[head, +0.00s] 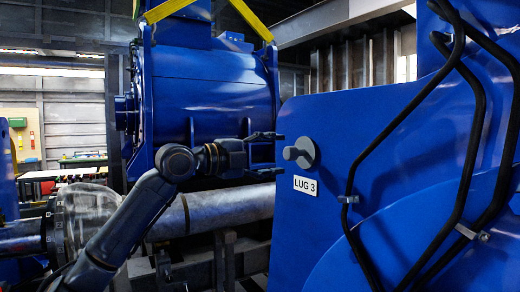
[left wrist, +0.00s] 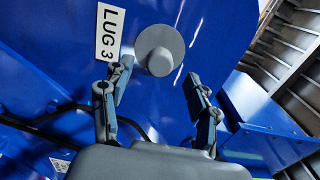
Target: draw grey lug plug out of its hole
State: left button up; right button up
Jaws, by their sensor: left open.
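The grey lug plug (head: 299,153) sits in the blue lug plate (head: 335,125), just above a white "LUG 3" label (head: 305,185). Its round flange lies against the plate and a knob sticks out to the left. My left gripper (head: 281,148) is to the left of the plug, pointing at it, with its fingers apart. In the left wrist view the plug (left wrist: 160,50) shows as a grey disc with a knob, ahead of and between the open fingers (left wrist: 160,82). Nothing is between the fingertips. My right gripper is not in view.
Black hoses (head: 470,150) run down the blue plate to the right of the plug, held by metal clamps. A large blue motor (head: 205,95) with yellow slings stands behind my left arm. A grey pipe (head: 225,207) runs below the gripper.

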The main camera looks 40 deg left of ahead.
aim_at(286, 153)
pick_arm(q)
jog(key=p+x, duration=0.2)
jog(key=x, duration=0.2)
jog(key=shift+r+p, duration=0.15)
jog(key=shift+p, duration=0.15)
jog(key=shift+w+d+f+p, duration=0.2)
jog(key=shift+w+p, duration=0.2)
jog(key=shift+w, duration=0.35)
grip_shut()
jog(key=b+v, duration=0.5)
jog(key=v, duration=0.5)
dwell(1.0)
